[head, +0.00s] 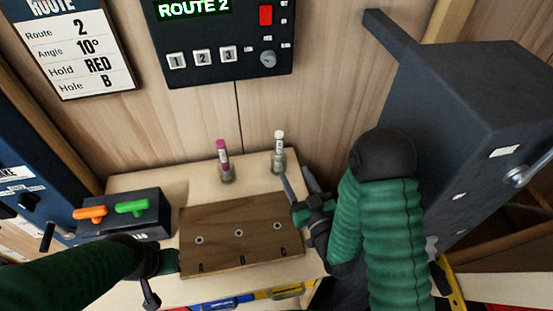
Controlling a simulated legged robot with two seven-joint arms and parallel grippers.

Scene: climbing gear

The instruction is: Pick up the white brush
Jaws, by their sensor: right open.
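The white brush (279,146) stands upright in a small clear holder (278,168) at the back right of the wooden table. My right gripper (294,174) is open and empty. Its fingers point toward the wall, just in front and to the right of the white brush's holder, and it appears apart from the brush. My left gripper (157,279) is low on the left, by the front left corner of the brown board, away from the brush. Its fingers are too unclear to tell their opening.
A pink brush (223,157) stands in a similar holder to the left. A brown board (237,240) with holes A, B and C lies in front. A dark box (126,222) with orange and green handles is at left. A large grey block (470,120) rises at right.

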